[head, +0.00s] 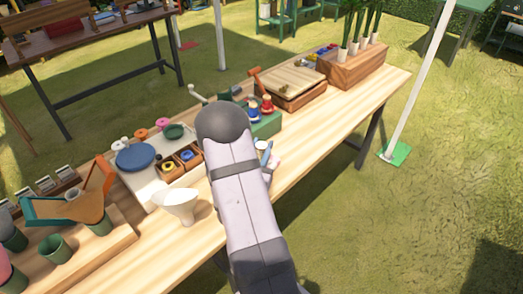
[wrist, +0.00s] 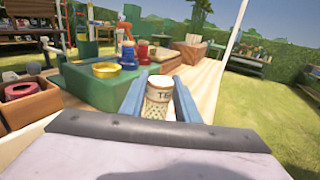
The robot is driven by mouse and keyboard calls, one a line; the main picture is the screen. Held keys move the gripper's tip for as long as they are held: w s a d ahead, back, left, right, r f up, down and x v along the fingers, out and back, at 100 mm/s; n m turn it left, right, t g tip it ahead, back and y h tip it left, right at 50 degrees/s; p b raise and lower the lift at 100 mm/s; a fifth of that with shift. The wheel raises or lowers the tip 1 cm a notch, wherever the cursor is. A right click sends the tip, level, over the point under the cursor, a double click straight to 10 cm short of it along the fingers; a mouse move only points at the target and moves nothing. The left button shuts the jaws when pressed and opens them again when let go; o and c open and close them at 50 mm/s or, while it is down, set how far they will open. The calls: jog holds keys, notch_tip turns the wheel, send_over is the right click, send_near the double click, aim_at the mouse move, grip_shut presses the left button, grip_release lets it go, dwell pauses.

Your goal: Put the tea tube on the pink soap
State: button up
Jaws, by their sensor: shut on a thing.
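My gripper (wrist: 160,84) is shut on the tea tube (wrist: 158,103), a pale cylinder with a white top and the letters "TE" on its side. The tube stands upright between the two blue fingers in the wrist view. In the head view my gripper (head: 267,153) is at the front edge of the table, mostly behind my arm, with the tube's pale top (head: 262,146) just showing. A small pale pink thing (head: 275,160) shows next to the fingers; I cannot tell whether it is the pink soap. No soap shows in the wrist view.
A green box (wrist: 97,80) with a yellow ring, a blue bottle and a red bottle stands left of the tube. A wooden box (head: 292,86) and a planter (head: 352,64) stand farther along the table. A white funnel (head: 178,203) is left of my arm.

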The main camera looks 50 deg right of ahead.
jog(key=shift+f, duration=0.65)
jog(key=shift+f, duration=0.2)
jog(key=o, duration=1)
jog(key=shift+o, duration=0.2)
jog(key=shift+r, duration=0.1)
